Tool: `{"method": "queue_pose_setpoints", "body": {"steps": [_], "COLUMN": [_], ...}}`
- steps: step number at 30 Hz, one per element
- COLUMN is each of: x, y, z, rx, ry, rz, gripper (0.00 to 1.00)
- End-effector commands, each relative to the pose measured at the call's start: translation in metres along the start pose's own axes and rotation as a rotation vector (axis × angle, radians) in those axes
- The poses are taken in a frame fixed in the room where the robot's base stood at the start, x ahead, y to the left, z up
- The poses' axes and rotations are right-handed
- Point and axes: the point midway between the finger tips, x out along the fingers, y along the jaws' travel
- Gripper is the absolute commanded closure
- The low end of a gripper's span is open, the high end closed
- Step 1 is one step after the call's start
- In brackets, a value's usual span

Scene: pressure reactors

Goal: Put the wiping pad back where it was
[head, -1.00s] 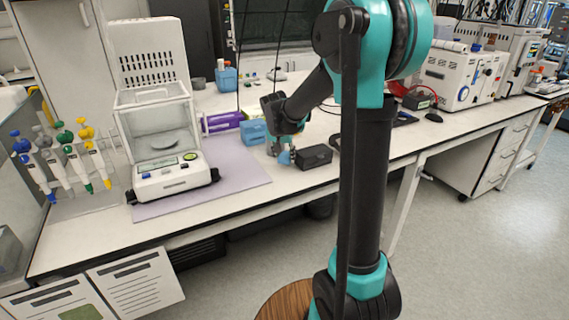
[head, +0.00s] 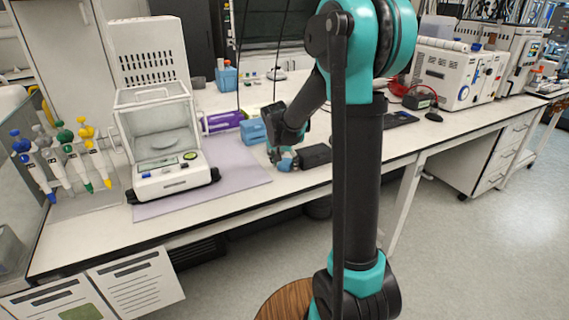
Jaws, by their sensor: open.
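My gripper (head: 281,158) is open, low over the bench near its front edge, just right of the lilac mat. A small light-blue piece (head: 288,161) shows at the fingertips. It may be the wiping pad, but it is too small to tell, and I cannot tell whether it touches the fingers. A black box (head: 314,155) lies close to the right of the gripper. A blue box (head: 252,132) stands behind and left of it. My arm and wrist hide part of the bench there.
A balance with a glass shield (head: 160,150) stands on the lilac mat (head: 235,178). Pipettes (head: 62,160) hang in a rack at the left. A purple-labelled bottle (head: 222,121) lies behind the mat. White instruments (head: 450,75) stand at the right.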

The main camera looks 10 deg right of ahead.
Motion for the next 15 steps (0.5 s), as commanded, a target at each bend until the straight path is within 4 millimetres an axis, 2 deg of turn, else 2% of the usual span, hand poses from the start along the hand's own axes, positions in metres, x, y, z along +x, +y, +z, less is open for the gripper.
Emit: {"method": "queue_pose_setpoints", "body": {"steps": [5, 8, 15], "x": [-0.003, -0.012, -0.056], "y": [0.000, 0.000, 0.000], "z": [-0.001, -0.001, 0.000], "rx": [0.000, -0.001, -0.001], "ry": [0.000, 0.000, 0.000], "rz": [0.000, 0.000, 0.000], "gripper": [0.39, 0.39, 0.39]}}
